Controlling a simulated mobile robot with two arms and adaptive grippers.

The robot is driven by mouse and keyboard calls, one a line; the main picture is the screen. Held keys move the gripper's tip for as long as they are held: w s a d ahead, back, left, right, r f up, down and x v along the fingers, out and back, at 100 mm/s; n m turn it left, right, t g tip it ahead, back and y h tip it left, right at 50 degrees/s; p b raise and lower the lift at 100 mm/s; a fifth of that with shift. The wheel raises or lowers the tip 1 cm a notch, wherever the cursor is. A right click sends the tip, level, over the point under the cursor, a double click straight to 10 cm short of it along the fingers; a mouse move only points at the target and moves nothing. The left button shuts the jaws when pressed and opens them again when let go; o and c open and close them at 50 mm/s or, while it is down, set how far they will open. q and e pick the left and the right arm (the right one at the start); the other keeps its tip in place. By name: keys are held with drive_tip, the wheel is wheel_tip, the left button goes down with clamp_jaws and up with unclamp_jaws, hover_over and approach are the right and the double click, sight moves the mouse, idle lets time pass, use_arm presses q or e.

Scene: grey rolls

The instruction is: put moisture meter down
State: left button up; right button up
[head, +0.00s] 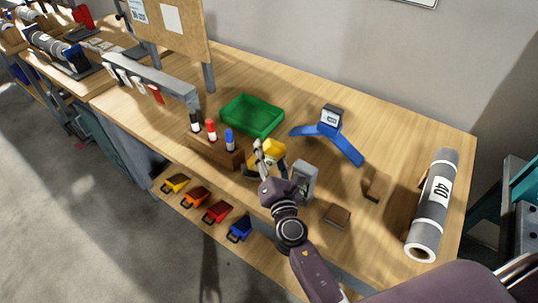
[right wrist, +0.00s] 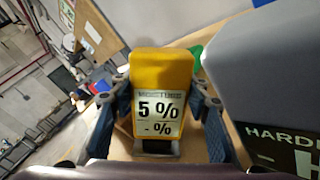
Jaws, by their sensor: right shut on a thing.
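The moisture meter is yellow with a display reading "5 %". It shows in the head view (head: 272,148) and fills the middle of the right wrist view (right wrist: 162,75). My right gripper (head: 264,165) is shut on it, with a finger on each side of its lower body in the right wrist view (right wrist: 165,110). The meter is upright over the near part of the wooden table (head: 290,80). I cannot tell whether its base touches the table. My left gripper is not in view.
A grey hardness meter (head: 306,178) stands close right of my right gripper. A wooden block with markers (head: 213,152) is close left. Behind are a green tray (head: 252,115) and a blue stand (head: 345,147). A grey roll (head: 433,205) lies at right.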

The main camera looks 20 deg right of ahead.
drive_tip(key=shift+f, duration=0.15)
drive_tip(key=o, duration=1.2)
drive_tip(key=shift+o, duration=0.2)
drive_tip(key=shift+s+r, duration=0.2)
drive_tip(key=s+b, duration=0.1)
drive_tip(key=s, duration=0.2)
drive_tip(key=s+b, duration=0.1)
drive_tip(key=s, duration=0.3)
drive_tip(key=s+a, duration=0.1)
drive_tip(key=s, duration=0.2)
drive_tip(key=shift+s+a+f+b, duration=0.1)
drive_tip(key=shift+s+f+b, duration=0.05)
drive_tip(key=shift+b, duration=0.25)
drive_tip(key=shift+s+a+r, duration=0.1)
drive_tip(key=shift+s+r, duration=0.1)
drive_tip(key=shift+s, duration=0.5)
drive_tip(key=shift+o, duration=0.3)
